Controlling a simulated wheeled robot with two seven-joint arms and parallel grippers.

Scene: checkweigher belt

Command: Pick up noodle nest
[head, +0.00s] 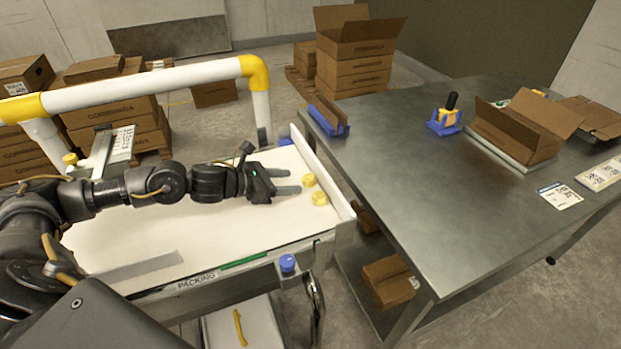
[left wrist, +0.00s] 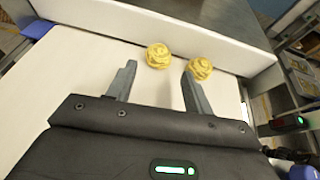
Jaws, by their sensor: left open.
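Two yellow noodle nests lie on the white belt near its right end, by the low white end wall. In the head view one nest (head: 308,180) is farther back and the other nest (head: 319,198) is nearer. In the left wrist view one nest (left wrist: 158,55) shows just beyond the gap between the fingers, and the other nest (left wrist: 199,68) is by the tip of the right-hand finger. My left gripper (head: 293,184) is open and empty, low over the belt, its fingertips pointing at the nests. It also shows in the left wrist view (left wrist: 159,72). My right gripper is not in view.
The white belt (head: 150,235) is otherwise mostly clear. A low white end wall (head: 325,170) stands behind the nests. A steel table (head: 430,190) to the right holds an open carton (head: 520,130) and a blue holder (head: 444,124). A yellow and white rail (head: 150,82) runs behind my left arm.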

